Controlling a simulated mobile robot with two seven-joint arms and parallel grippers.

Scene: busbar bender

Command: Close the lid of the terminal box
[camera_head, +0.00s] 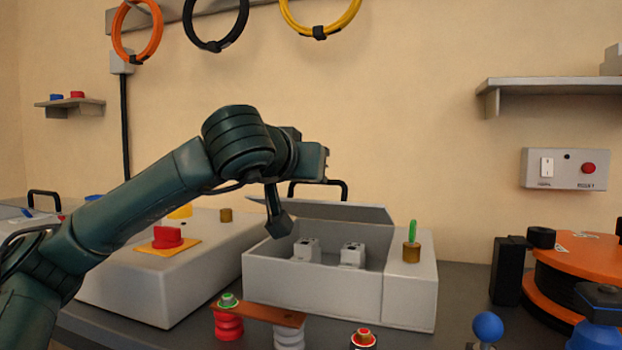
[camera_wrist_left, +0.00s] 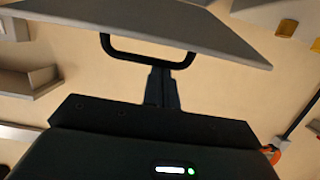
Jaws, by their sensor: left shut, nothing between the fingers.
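The terminal box (camera_head: 310,285) is a light grey open box on the bench, with two pale terminal blocks (camera_head: 306,250) inside. Its grey lid (camera_head: 340,210) stands open at a tilt along the back edge. In the left wrist view the lid (camera_wrist_left: 150,22) crosses the top as a flat panel. My left gripper (camera_head: 278,228) points down over the box's left rear part, beside the lid's left end. Its fingers (camera_wrist_left: 160,88) are together and hold nothing. Whether they touch the lid is unclear. My right gripper is not in view.
A black loop handle (camera_head: 320,187) shows behind the lid. A grey box with a red knob (camera_head: 167,237) stands left. A brass post with a green tip (camera_head: 411,250) rises at right. Insulators with a copper bar (camera_head: 262,313) stand in front. An orange reel (camera_head: 580,260) is far right.

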